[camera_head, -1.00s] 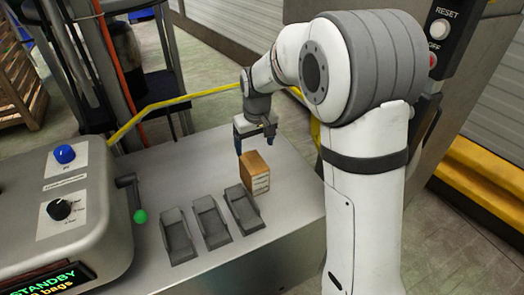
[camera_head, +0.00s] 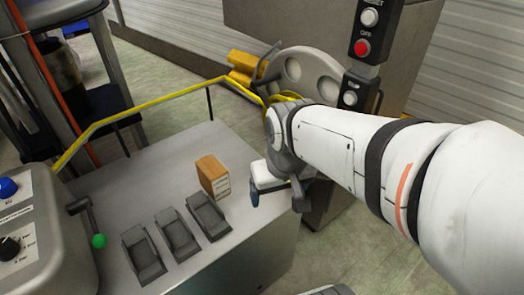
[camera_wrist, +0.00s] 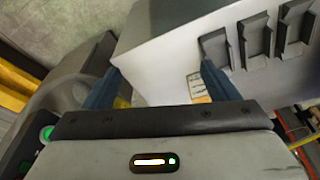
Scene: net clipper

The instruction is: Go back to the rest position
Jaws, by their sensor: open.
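My gripper (camera_head: 277,196) is at the right edge of the grey metal table, to the right of the wooden box and apart from it. In the wrist view my gripper (camera_wrist: 158,85) shows its two blue fingers spread wide with nothing held between them. The wooden box (camera_head: 212,175), brown with a pale printed side, stands on the table (camera_head: 160,170) behind the grey holders. In the wrist view the box (camera_wrist: 195,86) is partly hidden by one finger.
Several grey holders (camera_head: 177,235) stand in a row on the table. A control housing (camera_head: 40,240) with a green-knobbed lever (camera_head: 98,240) is at the left. A yellow rail (camera_head: 150,108) runs behind. A button panel (camera_head: 366,45) and a large grey wheel (camera_head: 305,75) are at the back right.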

